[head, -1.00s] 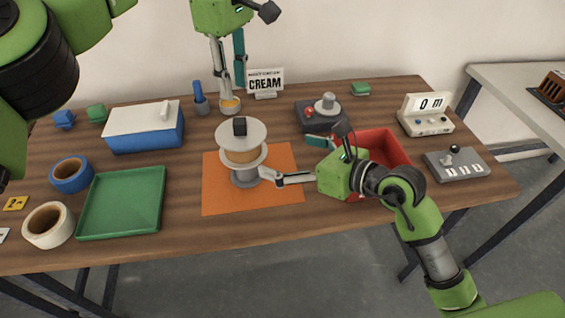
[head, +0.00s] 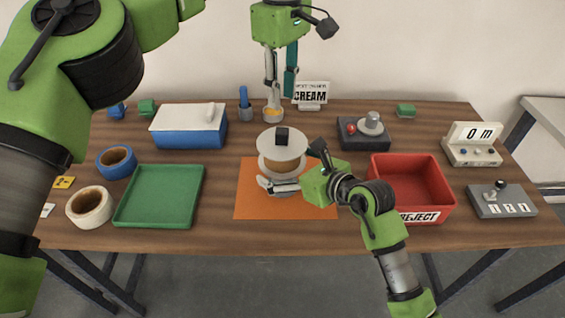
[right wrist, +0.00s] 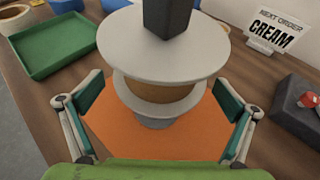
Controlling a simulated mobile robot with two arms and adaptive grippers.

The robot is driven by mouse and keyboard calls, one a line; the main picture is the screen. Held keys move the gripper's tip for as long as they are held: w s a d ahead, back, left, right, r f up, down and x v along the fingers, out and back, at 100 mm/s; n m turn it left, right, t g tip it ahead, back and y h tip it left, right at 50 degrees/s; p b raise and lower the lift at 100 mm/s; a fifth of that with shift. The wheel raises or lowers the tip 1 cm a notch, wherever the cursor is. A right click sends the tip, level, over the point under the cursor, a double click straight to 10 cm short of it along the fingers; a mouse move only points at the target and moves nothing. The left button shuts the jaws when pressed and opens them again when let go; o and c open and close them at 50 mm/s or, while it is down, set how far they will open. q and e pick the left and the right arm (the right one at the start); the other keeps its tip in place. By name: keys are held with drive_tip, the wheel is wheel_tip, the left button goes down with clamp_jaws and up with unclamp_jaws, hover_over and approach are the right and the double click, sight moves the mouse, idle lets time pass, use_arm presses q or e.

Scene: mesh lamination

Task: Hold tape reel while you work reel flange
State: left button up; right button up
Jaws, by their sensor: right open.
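The tape reel (head: 282,143) stands upright on a grey stand on an orange mat (head: 252,205). It has a pale round upper flange (right wrist: 163,48), tan tape below, a lower flange and a dark block on top. My right gripper (head: 275,185) is low at the reel's front. In the right wrist view its open fingers (right wrist: 160,112) lie on either side of the reel, with gaps. My left gripper (head: 281,103) points down behind the reel, near a small cup with orange contents (head: 272,115). Its finger opening is unclear.
A red reject bin (head: 425,180) stands right of my right gripper. A green tray (head: 160,195), blue box (head: 190,130) and tape rolls (head: 90,207) are at left. A CREAM sign (head: 311,96) and a red-button device (head: 363,133) stand behind.

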drive_tip(key=shift+x, duration=1)
drive_tip(key=c, duration=1.8)
drive_tip(key=o, duration=0.8)
drive_tip(key=c, duration=0.6)
drive_tip(key=shift+c, duration=0.2)
